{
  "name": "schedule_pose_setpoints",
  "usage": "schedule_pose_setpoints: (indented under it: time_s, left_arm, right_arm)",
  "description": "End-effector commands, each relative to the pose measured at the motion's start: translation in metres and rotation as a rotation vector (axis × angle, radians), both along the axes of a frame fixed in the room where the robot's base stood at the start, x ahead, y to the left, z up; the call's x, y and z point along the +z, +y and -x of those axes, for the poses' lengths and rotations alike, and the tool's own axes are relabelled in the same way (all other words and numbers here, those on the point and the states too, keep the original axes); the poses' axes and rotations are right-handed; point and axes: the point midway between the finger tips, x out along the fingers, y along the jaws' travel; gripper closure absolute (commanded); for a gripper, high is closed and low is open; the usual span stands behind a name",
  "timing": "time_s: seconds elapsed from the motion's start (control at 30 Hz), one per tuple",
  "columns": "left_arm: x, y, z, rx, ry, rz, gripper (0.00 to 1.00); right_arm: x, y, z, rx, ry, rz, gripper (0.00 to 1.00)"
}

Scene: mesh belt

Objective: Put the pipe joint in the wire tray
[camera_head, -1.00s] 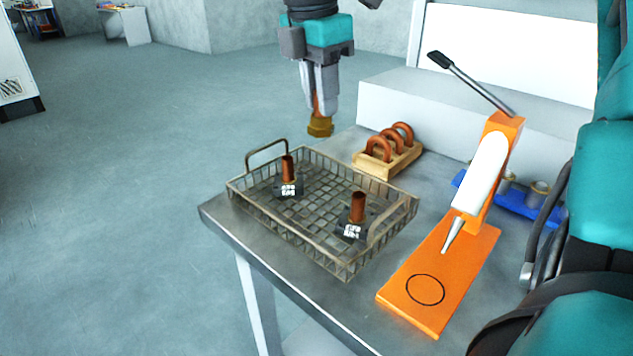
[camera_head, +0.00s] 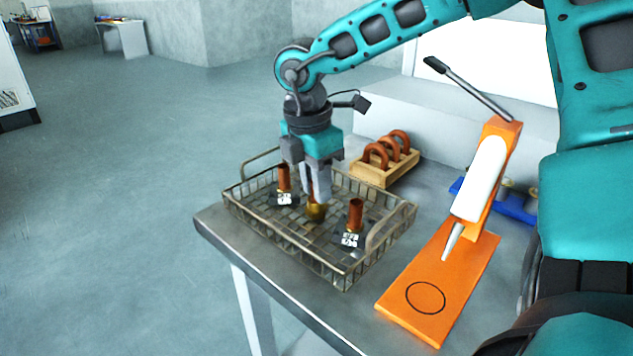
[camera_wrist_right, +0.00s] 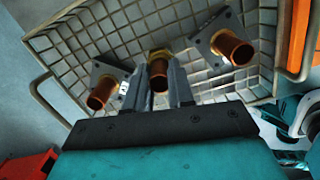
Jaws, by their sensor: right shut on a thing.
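The wire tray (camera_head: 340,268) is a grey mesh basket on the metal table. My right gripper (camera_head: 316,199) points down inside it, shut on the pipe joint (camera_head: 315,211), a brass fitting with a copper stub. In the right wrist view the pipe joint (camera_wrist_right: 158,72) sits between the two fingers of the right gripper (camera_wrist_right: 159,82). Two copper pipes on dark square plates stand in the tray, one left (camera_head: 284,180) and one right (camera_head: 354,217) of the gripper. Whether the joint touches the tray floor I cannot tell. My left gripper is not in view.
A wooden rack (camera_head: 384,172) with copper bends stands behind the tray. An orange press (camera_head: 440,290) with a long lever stands to the right, close to the tray. A blue holder (camera_head: 514,208) is behind the press.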

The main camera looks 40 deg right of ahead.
Motion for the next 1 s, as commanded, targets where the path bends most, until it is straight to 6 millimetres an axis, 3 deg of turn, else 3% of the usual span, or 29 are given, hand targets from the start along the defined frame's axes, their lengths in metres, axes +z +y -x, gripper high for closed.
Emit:
schedule_pose_setpoints:
  time_s: [0.23, 0.27, 0.5, 0.87, 1.0]
  left_arm:
    - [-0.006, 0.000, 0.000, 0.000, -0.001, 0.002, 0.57]
    - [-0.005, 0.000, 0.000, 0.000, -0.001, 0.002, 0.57]
    - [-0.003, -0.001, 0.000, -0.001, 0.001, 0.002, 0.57]
    - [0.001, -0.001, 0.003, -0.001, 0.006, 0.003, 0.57]
    - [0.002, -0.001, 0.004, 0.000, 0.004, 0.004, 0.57]
  right_arm:
    - [-0.004, 0.000, 0.000, 0.000, 0.000, 0.000, 1.00]
    - [-0.004, 0.000, 0.000, 0.000, 0.001, 0.000, 0.76]
    - [-0.002, 0.000, 0.000, 0.000, 0.001, 0.000, 0.53]
    - [0.002, 0.000, 0.000, 0.000, 0.001, 0.000, 0.52]
    - [0.022, 0.002, -0.002, 0.001, -0.006, 0.002, 0.52]
